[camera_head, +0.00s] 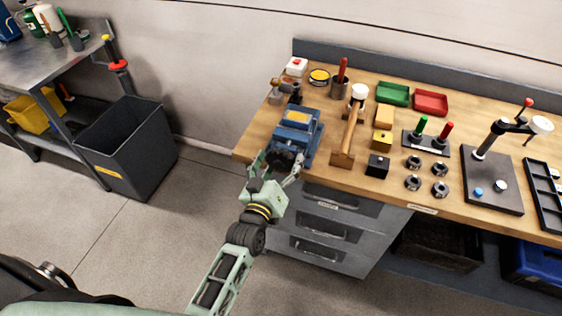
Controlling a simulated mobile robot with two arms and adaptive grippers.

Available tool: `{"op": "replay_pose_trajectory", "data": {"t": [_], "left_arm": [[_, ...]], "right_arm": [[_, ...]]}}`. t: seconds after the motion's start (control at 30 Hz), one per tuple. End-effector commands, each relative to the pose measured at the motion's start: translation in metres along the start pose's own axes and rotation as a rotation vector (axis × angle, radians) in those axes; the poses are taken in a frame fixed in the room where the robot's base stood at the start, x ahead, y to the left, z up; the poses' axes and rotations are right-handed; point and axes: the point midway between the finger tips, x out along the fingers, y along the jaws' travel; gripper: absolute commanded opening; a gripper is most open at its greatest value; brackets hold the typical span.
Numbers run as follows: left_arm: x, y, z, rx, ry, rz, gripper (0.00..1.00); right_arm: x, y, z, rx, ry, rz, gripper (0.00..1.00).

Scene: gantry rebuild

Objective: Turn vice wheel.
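The blue vice (299,127) stands at the left end of the wooden workbench. Its dark wheel (284,157) faces the front edge of the bench. My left gripper (277,164) is at the wheel, with its two fingers spread, one to the left of the wheel and one to the right. The fingers look open. I cannot tell whether either finger touches the rim. The gripper body hides the lower part of the wheel. My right gripper is not in view.
Grey drawers (325,232) are under the bench. A dark bin (132,155) stands on the floor at left. The floor between is clear.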

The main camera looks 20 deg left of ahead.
Motion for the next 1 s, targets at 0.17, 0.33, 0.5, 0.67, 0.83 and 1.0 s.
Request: {"op": "replay_pose_trajectory", "data": {"t": [0.17, 0.33, 0.5, 0.67, 0.83, 1.0], "left_arm": [[0.000, 0.000, -0.001, 0.001, 0.002, 0.000, 0.79], [-0.005, -0.001, -0.001, 0.001, 0.001, -0.001, 0.79], [-0.032, -0.001, 0.000, 0.001, 0.000, -0.001, 0.79], [-0.068, -0.001, 0.001, 0.001, -0.002, -0.001, 0.79], [-0.099, 0.000, 0.000, 0.000, -0.001, -0.001, 0.79], [-0.116, 0.000, 0.000, 0.000, 0.001, 0.000, 0.79]], "right_arm": [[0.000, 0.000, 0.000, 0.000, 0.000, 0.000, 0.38], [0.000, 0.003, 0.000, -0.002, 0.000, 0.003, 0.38], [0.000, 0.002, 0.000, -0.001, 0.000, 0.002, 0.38], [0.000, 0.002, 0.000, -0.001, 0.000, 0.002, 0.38], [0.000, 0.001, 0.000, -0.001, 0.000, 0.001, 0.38], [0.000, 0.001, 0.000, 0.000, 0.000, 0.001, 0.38]]}}
